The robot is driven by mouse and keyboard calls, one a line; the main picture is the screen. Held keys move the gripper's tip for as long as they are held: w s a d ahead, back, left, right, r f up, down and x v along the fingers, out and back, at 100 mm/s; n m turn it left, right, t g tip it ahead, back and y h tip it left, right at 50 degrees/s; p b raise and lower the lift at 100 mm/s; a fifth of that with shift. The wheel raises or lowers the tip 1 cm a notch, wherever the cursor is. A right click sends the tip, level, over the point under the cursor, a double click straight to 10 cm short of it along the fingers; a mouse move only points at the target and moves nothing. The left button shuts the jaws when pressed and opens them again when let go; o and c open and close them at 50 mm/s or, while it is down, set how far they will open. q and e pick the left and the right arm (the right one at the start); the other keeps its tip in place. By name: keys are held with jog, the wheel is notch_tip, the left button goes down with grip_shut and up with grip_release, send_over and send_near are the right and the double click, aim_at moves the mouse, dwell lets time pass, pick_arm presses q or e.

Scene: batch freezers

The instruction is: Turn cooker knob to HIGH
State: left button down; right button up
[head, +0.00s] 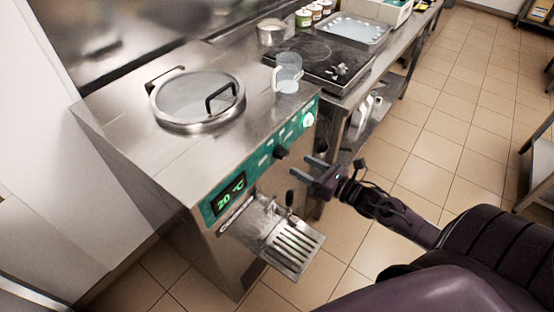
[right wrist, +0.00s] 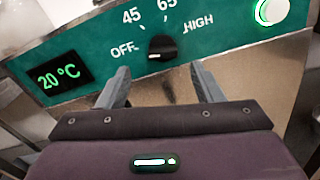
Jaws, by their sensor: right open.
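The black cooker knob (head: 281,153) sits on the green front panel of a steel cooker. In the right wrist view the knob (right wrist: 161,48) is near the top centre, among the labels OFF, 45, 65 and HIGH. A small pale mark shows low on the knob's face; I cannot tell for sure which label it points to. My right gripper (head: 300,166) is open and empty, in front of the panel and close to the knob. Its two fingers (right wrist: 160,78) lie apart below the knob, one to each side, not closed on it. My left gripper is not in view.
The panel has a display (head: 229,194) reading 20 °C and a lit green-ringed button (head: 308,119). A drip tray (head: 294,247) and spout stick out below. A round glass lid (head: 190,98) and a clear jug (head: 289,74) are on top. The tiled floor at right is open.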

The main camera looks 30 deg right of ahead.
aim_at(286, 156)
jog(key=shift+w+a, duration=0.1)
jog(key=shift+w, duration=1.05)
jog(key=p+x, duration=0.1)
jog(key=x, duration=0.2)
jog(key=shift+w+a, duration=0.25)
jog(key=shift+w+a+f, duration=0.15)
jog(key=shift+w+a, duration=0.1)
jog(key=shift+w, duration=0.3)
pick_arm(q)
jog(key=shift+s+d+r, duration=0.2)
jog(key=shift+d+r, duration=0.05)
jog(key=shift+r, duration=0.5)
pick_arm(e)
jog(key=shift+c, duration=0.4)
jog(key=c, duration=0.9)
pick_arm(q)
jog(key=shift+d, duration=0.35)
